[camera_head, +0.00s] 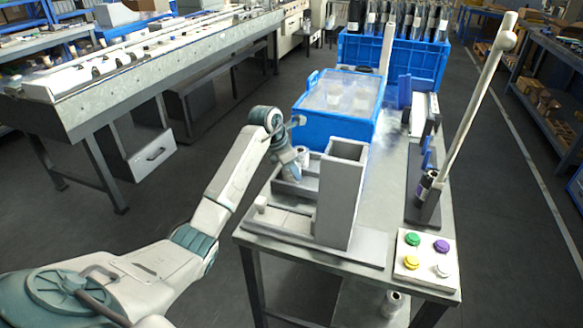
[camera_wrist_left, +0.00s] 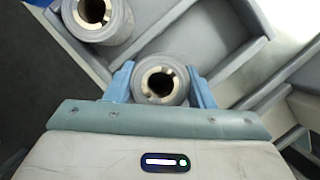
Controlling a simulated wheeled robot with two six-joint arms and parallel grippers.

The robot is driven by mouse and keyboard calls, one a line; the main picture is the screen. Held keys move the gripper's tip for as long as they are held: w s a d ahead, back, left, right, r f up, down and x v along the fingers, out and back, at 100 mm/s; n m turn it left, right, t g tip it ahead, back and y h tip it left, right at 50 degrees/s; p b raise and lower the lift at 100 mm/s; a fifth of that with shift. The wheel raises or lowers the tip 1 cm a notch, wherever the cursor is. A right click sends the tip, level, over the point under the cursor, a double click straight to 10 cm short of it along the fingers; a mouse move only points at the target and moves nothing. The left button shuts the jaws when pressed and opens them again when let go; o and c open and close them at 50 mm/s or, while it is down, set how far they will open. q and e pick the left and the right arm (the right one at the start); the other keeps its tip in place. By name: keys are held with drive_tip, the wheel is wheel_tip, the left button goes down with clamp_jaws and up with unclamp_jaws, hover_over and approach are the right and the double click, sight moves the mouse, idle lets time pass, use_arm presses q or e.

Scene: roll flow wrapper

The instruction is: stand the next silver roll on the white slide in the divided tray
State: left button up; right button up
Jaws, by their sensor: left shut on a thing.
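My right gripper is out of view.
The tall grey column (camera_head: 342,200) stands right of my gripper. A button panel (camera_head: 424,258) is at the front right corner. A slanted white pole (camera_head: 475,110) rises on the right. A blue crate of bottles (camera_head: 393,58) is at the back.

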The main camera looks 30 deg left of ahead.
use_arm(q)
drive_tip(key=shift+f, duration=0.1)
drive_tip(key=o, duration=1.1)
drive_tip(key=shift+c, duration=0.2)
drive_tip(key=v, duration=1.2)
drive_tip(key=shift+a, duration=0.1)
